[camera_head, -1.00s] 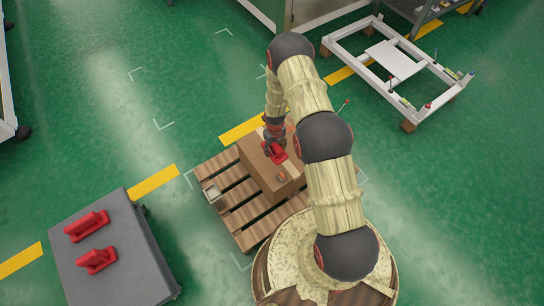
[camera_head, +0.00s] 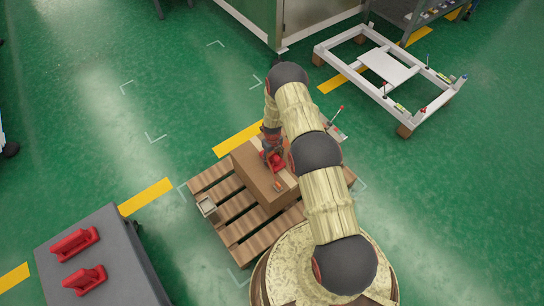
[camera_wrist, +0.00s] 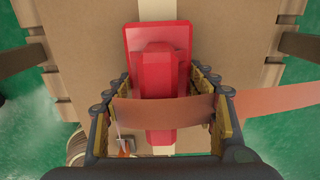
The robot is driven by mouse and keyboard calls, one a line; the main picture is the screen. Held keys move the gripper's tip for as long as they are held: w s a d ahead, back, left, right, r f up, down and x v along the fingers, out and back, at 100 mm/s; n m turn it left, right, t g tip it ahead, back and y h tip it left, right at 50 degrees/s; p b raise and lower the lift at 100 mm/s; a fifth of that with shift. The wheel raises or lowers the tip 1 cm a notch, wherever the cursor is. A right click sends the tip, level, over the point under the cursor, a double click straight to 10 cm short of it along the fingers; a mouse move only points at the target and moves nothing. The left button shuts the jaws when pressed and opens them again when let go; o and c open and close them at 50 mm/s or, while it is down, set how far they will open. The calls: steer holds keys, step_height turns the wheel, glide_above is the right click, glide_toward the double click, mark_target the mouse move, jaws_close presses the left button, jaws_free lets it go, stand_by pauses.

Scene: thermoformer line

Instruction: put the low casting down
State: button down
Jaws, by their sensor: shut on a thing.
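The low casting is a red part with a flat base and a raised rounded middle. In the head view this red casting (camera_head: 273,161) is at the top of a brown cardboard box (camera_head: 262,187). In the wrist view the casting (camera_wrist: 158,62) lies between the fingers of my gripper (camera_wrist: 163,88), over the box's pale tape strip. My gripper (camera_head: 271,147) is shut on it from above. I cannot tell whether its base touches the box. A brown band crosses in front of its lower part in the wrist view.
The box stands on a wooden pallet (camera_head: 240,237). A grey table (camera_head: 100,265) at lower left bears two red castings (camera_head: 75,243) (camera_head: 85,279). A white frame (camera_head: 352,80) stands at upper right. Green floor lies open around.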

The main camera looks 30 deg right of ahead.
steer(key=shift+w+r, duration=0.15)
steer(key=shift+w, duration=0.05)
steer(key=c, duration=0.7)
jaws_free()
steer(key=shift+s, duration=0.15)
